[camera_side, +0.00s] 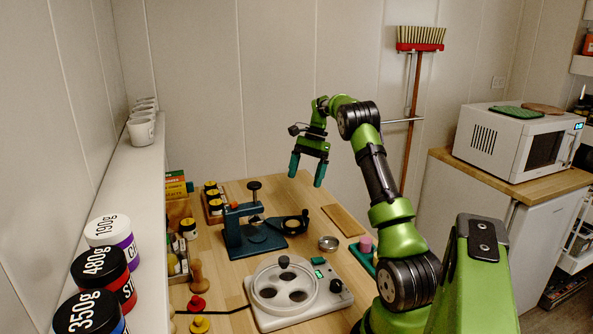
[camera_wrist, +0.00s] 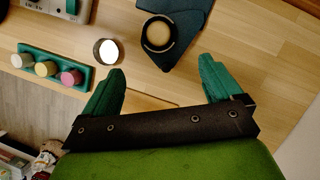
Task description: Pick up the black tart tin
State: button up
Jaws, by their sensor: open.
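A small round tin (camera_side: 328,243) lies on the wooden table, right of the teal press; its wall looks dark and its inside pale and shiny. It also shows in the wrist view (camera_wrist: 106,51), up and left of my fingers. It is the likeliest match for the black tart tin, though its colour is not clearly black. My gripper (camera_side: 307,171) is open and empty, well above the table toward the back. Its two teal fingers (camera_wrist: 161,78) are spread apart in the wrist view and touch nothing.
A teal press (camera_side: 250,232) with a black ring stands left of the tin. A white appliance with round wells (camera_side: 295,292) is in front. A teal tray (camera_wrist: 77,82) of coloured cylinders is near the tin. A wooden board (camera_side: 343,220) lies behind it.

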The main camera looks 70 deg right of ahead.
send_near(293, 222)
jog(key=shift+x, duration=4.1)
jog(key=shift+a+r, duration=0.1)
jog(key=c, duration=1.1)
